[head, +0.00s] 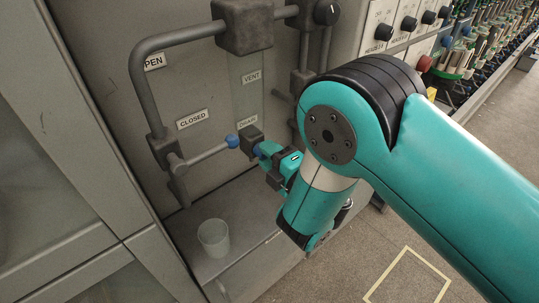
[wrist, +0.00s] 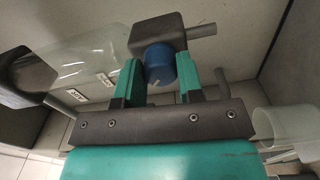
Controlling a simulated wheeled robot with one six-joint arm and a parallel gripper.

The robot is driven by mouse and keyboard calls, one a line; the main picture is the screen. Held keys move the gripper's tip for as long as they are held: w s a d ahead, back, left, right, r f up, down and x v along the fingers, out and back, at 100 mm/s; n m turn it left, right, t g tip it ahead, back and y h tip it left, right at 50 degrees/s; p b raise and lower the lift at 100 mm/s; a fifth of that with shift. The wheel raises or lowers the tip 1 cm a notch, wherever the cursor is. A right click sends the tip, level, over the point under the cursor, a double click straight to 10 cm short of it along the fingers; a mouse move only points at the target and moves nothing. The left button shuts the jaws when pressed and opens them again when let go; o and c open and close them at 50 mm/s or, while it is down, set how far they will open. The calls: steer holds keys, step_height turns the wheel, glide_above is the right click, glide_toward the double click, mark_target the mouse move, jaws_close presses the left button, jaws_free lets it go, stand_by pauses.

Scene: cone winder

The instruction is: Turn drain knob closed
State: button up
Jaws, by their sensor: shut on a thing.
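The drain knob shows in the wrist view as a blue round knob (wrist: 160,64) on the front of a dark valve block (wrist: 157,32). My gripper (wrist: 159,82) has one teal finger on each side of it and is shut on it. In the head view the same block (head: 251,136) sits below a small label (head: 247,122), and my gripper (head: 262,152) reaches it from the right. The knob's turn angle cannot be told.
A clear cup (head: 213,238) stands on the ledge below. A bent grey pipe (head: 140,90) and upper block (head: 243,26) frame the panel. A "CLOSED" label (head: 192,119) is to the left.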

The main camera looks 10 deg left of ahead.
steer(key=shift+s+f, duration=0.1)
steer(key=o, duration=0.9)
